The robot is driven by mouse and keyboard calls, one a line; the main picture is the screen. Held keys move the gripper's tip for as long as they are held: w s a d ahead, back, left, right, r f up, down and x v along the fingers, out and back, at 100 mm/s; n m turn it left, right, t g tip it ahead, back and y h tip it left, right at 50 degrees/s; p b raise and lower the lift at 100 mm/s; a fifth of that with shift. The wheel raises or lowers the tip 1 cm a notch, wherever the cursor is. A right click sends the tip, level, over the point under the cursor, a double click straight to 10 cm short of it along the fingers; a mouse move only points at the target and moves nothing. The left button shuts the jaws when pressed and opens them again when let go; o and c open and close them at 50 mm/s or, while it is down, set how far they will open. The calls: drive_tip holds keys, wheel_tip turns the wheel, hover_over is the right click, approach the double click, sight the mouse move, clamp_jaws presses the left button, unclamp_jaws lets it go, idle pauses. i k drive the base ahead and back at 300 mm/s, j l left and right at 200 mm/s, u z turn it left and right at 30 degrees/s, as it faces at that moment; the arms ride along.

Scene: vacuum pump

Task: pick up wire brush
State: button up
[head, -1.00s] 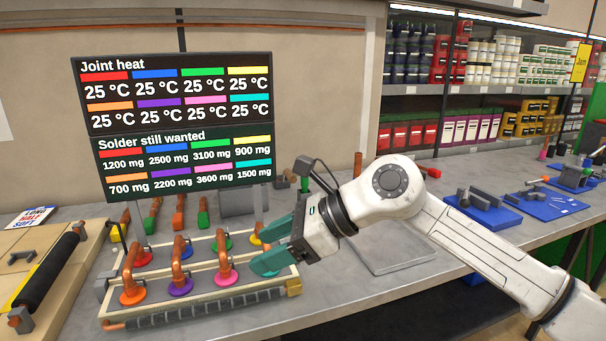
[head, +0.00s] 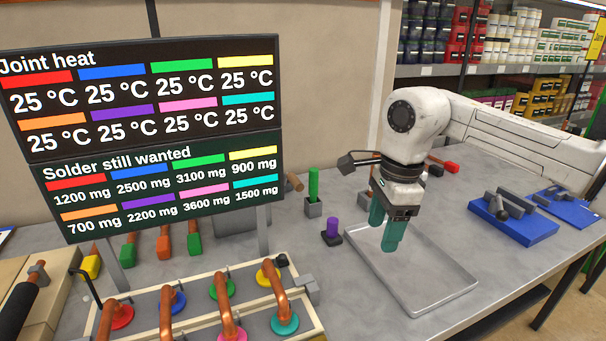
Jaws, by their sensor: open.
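My gripper (head: 384,234) points down over the grey metal tray (head: 445,285), with its teal fingers parted and nothing visible between them. I cannot pick out the wire brush with certainty. Small tools stand or lie near the tray: a green cylinder in a grey base (head: 314,190), a purple-topped piece on a dark base (head: 332,229), and a red-ended tool (head: 451,167) behind the gripper. My gripper and wrist hide part of the bench behind them.
A rack of copper pipe joints with coloured rings (head: 222,287) stands at front left, below a readout board (head: 150,120). Several copper tools with coloured ends (head: 164,245) lie behind it. A blue tray with grey parts (head: 515,225) sits at right. The tray's visible floor is clear.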

sight(313, 175)
drive_tip(key=i+j, duration=0.2)
drive_tip(key=i, duration=0.15)
drive_tip(key=i+j, duration=0.15)
drive_tip(key=i, duration=0.25)
drive_tip(key=i+j, duration=0.2)
drive_tip(key=i, duration=0.15)
